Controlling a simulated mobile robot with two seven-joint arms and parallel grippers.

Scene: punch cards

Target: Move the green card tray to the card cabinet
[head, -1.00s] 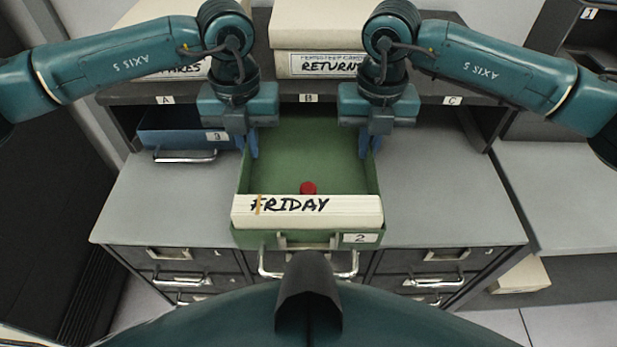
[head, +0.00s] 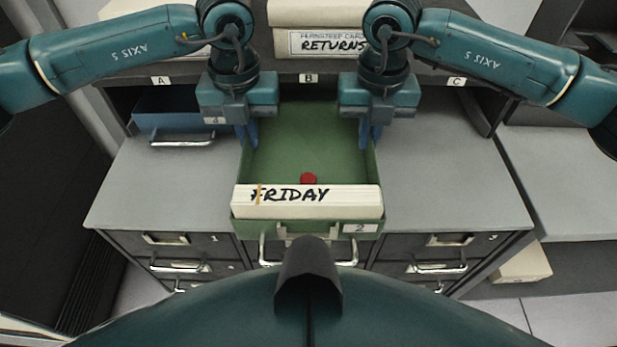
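The green card tray (head: 310,130) is level in front of slot B of the card cabinet (head: 440,175). A white card pack marked FRIDAY (head: 305,202) stands at its front, above a label 2, with a red round piece (head: 308,179) behind the pack. My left gripper (head: 247,136) is shut on the tray's left wall, and my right gripper (head: 370,136) is shut on its right wall. The tray's back end reaches toward slot B under the shelf. I cannot tell whether its underside touches the cabinet top.
A blue tray (head: 170,112) sits in slot A, left of the green one. Slot C looks empty where visible. A RETURNS box (head: 331,43) stands on the shelf above. The grey top is clear on both sides. A lower grey surface (head: 565,185) lies at right.

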